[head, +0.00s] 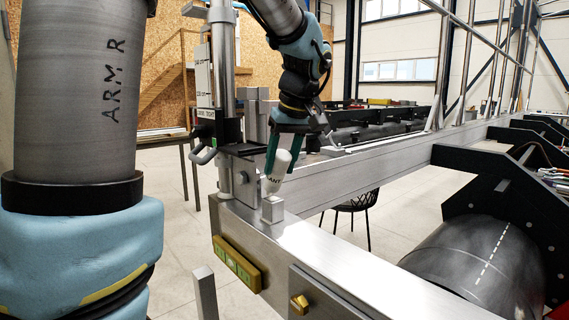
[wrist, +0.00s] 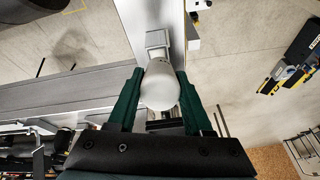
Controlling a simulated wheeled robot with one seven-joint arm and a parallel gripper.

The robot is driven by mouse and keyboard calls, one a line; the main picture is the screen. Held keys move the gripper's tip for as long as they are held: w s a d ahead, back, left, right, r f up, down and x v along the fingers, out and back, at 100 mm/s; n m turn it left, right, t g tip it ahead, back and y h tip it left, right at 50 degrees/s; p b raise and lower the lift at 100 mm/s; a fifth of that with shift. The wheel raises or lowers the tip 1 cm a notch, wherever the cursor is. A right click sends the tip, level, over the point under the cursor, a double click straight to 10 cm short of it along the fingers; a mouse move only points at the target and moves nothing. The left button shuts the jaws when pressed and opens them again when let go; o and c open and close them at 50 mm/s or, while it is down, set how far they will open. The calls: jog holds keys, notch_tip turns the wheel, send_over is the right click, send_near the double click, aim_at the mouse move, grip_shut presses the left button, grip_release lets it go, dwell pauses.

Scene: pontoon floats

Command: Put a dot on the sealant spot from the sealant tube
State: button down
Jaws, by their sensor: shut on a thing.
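The sealant tube (head: 275,174) is white, with dark lettering that ends in "ANT". My gripper (head: 283,152) is shut on it with two green fingers, one on each side. The tube hangs slightly tilted, its lower end just above or at a small square metal block (head: 272,208) on the beam. I cannot tell whether they touch. In the wrist view the tube (wrist: 159,88) sits between the fingers, and the block (wrist: 157,40) shows just beyond it. I cannot make out the sealant spot; the tube may hide it.
The metal beam (head: 320,262) runs to the lower right and carries a yellow-green level (head: 237,263). An upright post with a clamp (head: 223,150) stands close left of my gripper. A dark float cylinder (head: 480,262) lies at the right. A black chair (head: 357,205) stands behind the beam.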

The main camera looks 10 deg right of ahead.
jog(key=shift+w+a, duration=0.35)
jog(key=shift+w, duration=0.25)
jog(key=shift+w+a, duration=0.35)
jog(key=shift+w, duration=0.2)
jog(key=shift+w+d+f, duration=0.1)
jog(key=shift+w+d, duration=0.05)
jog(key=shift+d, duration=0.2)
jog(key=shift+s+d+f, duration=0.1)
jog(key=shift+s+d, duration=0.35)
jog(key=shift+s, duration=0.3)
jog(key=shift+s+d, duration=0.4)
jog(key=shift+s, duration=0.35)
jog(key=shift+s+d+r, duration=0.15)
jog(key=shift+s+d, duration=0.15)
jog(key=shift+s, duration=0.2)
jog(key=shift+s+d+r, duration=0.1)
jog(key=shift+s+d, duration=0.2)
jog(key=shift+s, duration=0.2)
jog(key=shift+w+a+f+p, duration=0.1)
jog(key=shift+w+a, duration=0.4)
jog(key=shift+w, duration=0.35)
jog(key=shift+w+a+p, duration=0.1)
jog(key=shift+w+a, duration=0.35)
jog(key=shift+w, duration=0.4)
jog(key=shift+w+a+f+p, duration=0.1)
jog(key=shift+w+a, duration=0.4)
jog(key=shift+w, duration=0.35)
jog(key=shift+r, duration=0.1)
